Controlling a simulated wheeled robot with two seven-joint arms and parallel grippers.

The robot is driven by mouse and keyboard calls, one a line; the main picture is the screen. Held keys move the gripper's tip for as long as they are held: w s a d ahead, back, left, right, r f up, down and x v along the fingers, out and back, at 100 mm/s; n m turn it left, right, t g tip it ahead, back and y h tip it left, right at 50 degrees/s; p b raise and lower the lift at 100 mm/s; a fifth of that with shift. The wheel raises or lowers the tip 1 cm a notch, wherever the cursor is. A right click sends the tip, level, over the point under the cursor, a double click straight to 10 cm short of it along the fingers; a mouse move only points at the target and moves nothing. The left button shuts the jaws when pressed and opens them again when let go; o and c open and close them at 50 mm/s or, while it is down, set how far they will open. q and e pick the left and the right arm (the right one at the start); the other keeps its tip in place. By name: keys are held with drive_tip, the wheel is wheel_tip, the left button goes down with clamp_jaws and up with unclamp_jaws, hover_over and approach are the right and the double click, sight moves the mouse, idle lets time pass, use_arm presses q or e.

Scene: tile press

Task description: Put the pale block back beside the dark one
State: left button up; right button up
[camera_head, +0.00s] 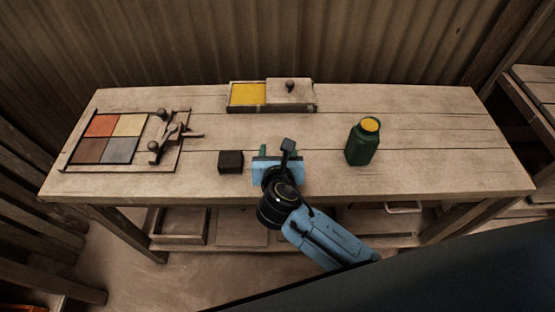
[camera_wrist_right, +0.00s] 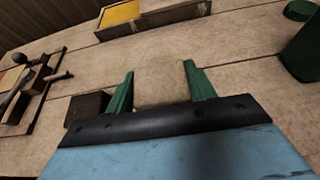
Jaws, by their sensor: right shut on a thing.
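The dark block (camera_head: 231,161) sits on the bench near its front edge. It also shows in the right wrist view (camera_wrist_right: 87,108), just left of my right gripper. My right gripper (camera_head: 276,151) is low over the bench, a short way right of the dark block. In the right wrist view its green fingers (camera_wrist_right: 158,85) are shut on the pale block (camera_wrist_right: 160,82), which nearly matches the bench top in colour. In the head view the pale block is largely hidden by the gripper. Whether it touches the bench I cannot tell. My left gripper is not in view.
A green jar (camera_head: 362,147) with a yellow top stands to the right on the bench (camera_head: 440,150). A box with a yellow inside and a knobbed lid (camera_head: 290,92) lies at the back. A four-coloured tile press (camera_head: 176,158) with dark handles is at the left.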

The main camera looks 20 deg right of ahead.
wheel_tip(320, 180, down, 3)
drive_tip(key=shift+r+b, duration=0.15)
drive_tip(key=shift+b, duration=0.25)
drive_tip(key=o, duration=1)
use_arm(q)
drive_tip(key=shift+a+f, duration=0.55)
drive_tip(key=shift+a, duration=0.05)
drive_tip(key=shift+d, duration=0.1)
